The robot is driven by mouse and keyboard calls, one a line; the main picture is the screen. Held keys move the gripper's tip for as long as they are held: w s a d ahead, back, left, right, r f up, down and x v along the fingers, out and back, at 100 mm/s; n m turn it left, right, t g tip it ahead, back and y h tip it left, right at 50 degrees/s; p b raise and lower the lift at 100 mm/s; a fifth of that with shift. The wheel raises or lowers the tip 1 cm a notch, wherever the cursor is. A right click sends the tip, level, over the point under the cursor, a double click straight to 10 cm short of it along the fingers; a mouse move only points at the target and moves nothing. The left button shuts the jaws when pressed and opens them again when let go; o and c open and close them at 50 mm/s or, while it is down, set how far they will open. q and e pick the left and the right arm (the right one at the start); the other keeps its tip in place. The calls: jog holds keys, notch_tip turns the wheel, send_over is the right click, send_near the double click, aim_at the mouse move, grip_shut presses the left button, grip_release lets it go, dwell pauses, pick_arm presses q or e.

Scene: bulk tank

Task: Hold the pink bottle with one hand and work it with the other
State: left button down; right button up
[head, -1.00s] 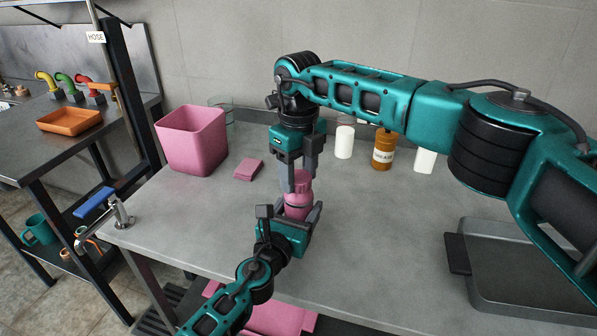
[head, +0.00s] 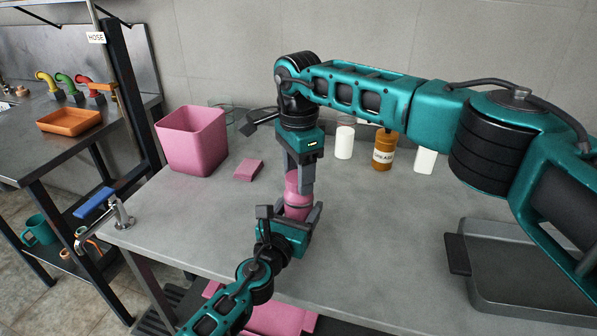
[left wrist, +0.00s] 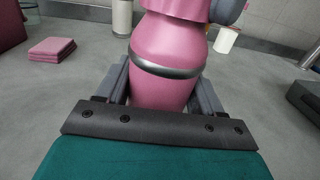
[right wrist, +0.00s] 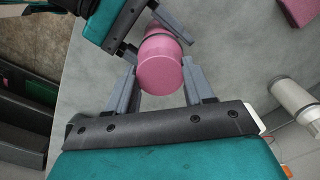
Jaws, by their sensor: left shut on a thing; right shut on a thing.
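The pink bottle (head: 297,203) stands upright on the grey table, with a dark band around its body. My left gripper (head: 292,213) is shut on its lower body from the front; the left wrist view shows the bottle body (left wrist: 166,60) between the fingers. My right gripper (head: 300,182) points straight down from above and is shut on the bottle's pink cap, whose round top (right wrist: 161,66) shows between the fingers in the right wrist view. The fingers hide part of the cap in the head view.
A pink bin (head: 192,142) and folded pink cloth (head: 249,169) lie to the left. White containers (head: 344,142) and a brown bottle (head: 384,150) labelled like grease stand behind. A grey tray (head: 520,270) is at right. A blue-handled tap (head: 120,213) sits at the left edge.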

jog(key=shift+r, duration=0.25)
dwell(0.3)
jog(key=shift+r, duration=0.85)
jog(key=shift+r, duration=2)
pick_arm(q)
jog(key=shift+c, duration=0.3)
grip_release()
jog(key=p+v, duration=0.1)
jog(key=v, duration=0.9)
jog(key=shift+s+a+f, duration=0.15)
jog(key=shift+s, duration=0.1)
pick_arm(e)
jog(key=shift+r, duration=0.6)
pick_arm(q)
jog(key=shift+s+a, duration=0.25)
jog(key=shift+s, duration=0.4)
